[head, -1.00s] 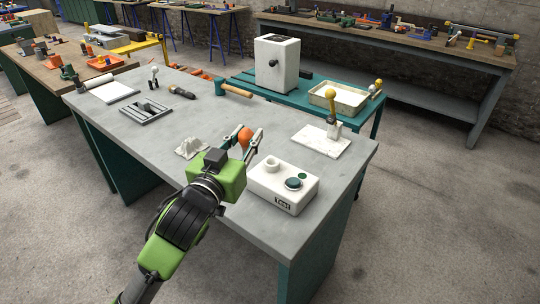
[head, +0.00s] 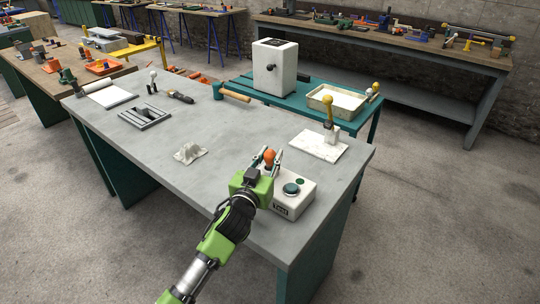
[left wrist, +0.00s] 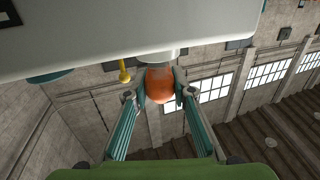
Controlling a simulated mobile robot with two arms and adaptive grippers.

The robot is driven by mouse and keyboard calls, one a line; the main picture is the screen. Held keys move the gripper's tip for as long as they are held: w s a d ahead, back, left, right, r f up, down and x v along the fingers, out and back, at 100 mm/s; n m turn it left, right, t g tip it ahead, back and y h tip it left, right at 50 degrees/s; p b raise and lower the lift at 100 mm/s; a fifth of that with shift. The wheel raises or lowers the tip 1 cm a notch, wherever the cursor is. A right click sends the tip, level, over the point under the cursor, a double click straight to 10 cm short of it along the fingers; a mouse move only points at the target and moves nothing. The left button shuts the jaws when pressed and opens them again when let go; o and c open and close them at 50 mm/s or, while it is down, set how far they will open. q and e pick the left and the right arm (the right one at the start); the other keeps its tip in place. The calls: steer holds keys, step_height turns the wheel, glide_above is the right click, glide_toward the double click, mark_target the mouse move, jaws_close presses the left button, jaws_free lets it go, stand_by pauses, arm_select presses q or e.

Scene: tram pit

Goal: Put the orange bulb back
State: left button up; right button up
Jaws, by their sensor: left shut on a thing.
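My left gripper (head: 267,160) is shut on the orange bulb (head: 269,157), beside and partly in front of the white test box (head: 296,205). In the left wrist view the bulb (left wrist: 160,88) sits between the two fingertips (left wrist: 160,96), its base close to the box's white round socket (left wrist: 157,57). I cannot tell whether it is seated in it. In the head view the gripper hides the socket. The box has a teal button (head: 291,189) and a "Test" label. My right gripper is not in view.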

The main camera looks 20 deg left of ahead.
arm_select(q)
steer(key=shift+f, duration=0.15)
steer(key=shift+f, duration=0.2)
steer(key=o, duration=1)
steer(key=shift+o, duration=0.2)
steer(key=shift+b, duration=0.3)
steer(key=s+b, duration=0.3)
steer(key=s, duration=1.1)
steer(key=shift+a, duration=0.3)
